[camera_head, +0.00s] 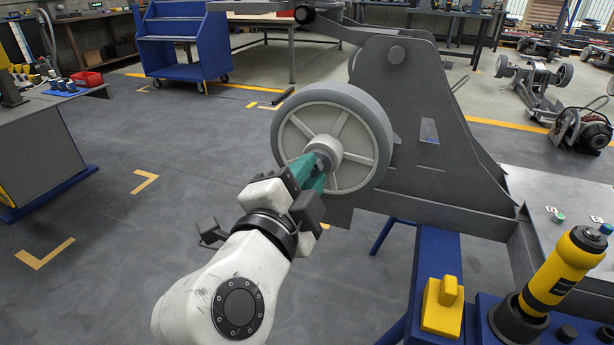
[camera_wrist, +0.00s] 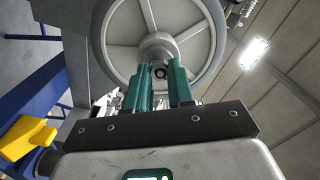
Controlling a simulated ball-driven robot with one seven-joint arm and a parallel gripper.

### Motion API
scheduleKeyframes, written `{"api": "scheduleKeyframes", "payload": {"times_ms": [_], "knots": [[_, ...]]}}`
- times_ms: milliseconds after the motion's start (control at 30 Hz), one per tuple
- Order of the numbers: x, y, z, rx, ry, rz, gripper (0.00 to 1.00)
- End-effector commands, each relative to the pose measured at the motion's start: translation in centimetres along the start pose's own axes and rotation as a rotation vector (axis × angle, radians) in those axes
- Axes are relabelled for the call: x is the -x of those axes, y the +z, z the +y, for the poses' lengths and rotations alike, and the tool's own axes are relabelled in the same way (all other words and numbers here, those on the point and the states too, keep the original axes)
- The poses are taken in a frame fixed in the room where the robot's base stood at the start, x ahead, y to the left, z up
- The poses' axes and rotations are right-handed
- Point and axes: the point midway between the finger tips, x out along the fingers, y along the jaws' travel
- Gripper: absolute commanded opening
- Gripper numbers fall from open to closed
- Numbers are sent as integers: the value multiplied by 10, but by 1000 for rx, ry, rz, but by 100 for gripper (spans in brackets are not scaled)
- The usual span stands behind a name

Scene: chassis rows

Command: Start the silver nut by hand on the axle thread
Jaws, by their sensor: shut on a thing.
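The grey spoked wheel (camera_head: 351,105) is mounted on the side of the dark grey chassis plate (camera_head: 400,95), its hub (camera_head: 327,146) facing my arm. My gripper (camera_head: 314,169) has teal fingers and reaches up to the hub from the lower left. In the wrist view, the fingers (camera_wrist: 161,80) are shut on a small dark-looking ring, the nut (camera_wrist: 160,72), right in front of the hub (camera_wrist: 158,48). The nut looks roughly in line with the hub centre. The axle thread is hidden behind it, so I cannot tell whether they touch.
A yellow-and-black bottle-shaped tool (camera_head: 562,272) stands in a dark holder at the lower right, near a yellow block (camera_head: 441,306). A grey bench (camera_head: 575,205) lies to the right. A blue cart (camera_head: 182,45) stands far back. The floor left of the wheel is clear.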

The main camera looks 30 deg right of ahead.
Motion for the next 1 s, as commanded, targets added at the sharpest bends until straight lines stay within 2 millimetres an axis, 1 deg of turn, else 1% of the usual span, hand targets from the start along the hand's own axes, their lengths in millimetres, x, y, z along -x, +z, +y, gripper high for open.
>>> {"api": "scheduleKeyframes", "payload": {"times_ms": [33, 67, 300, 367, 600, 700, 767, 867, 1000], "knots": [[0, 0, 1, 1, 2, 1, 1], [0, 0, 1, 1, 2, 1, 24], [0, 0, 0, 1, 1, 1, 48], [0, 0, 0, 1, 0, 0, 52], [1, 0, 0, 1, 0, 0, 52], [6, 0, 0, 2, 0, -1, 52], [13, 1, 0, 2, -1, -2, 52], [30, 0, 0, 2, -2, -4, 52], [59, 0, -1, 1, -2, -4, 52]]}}
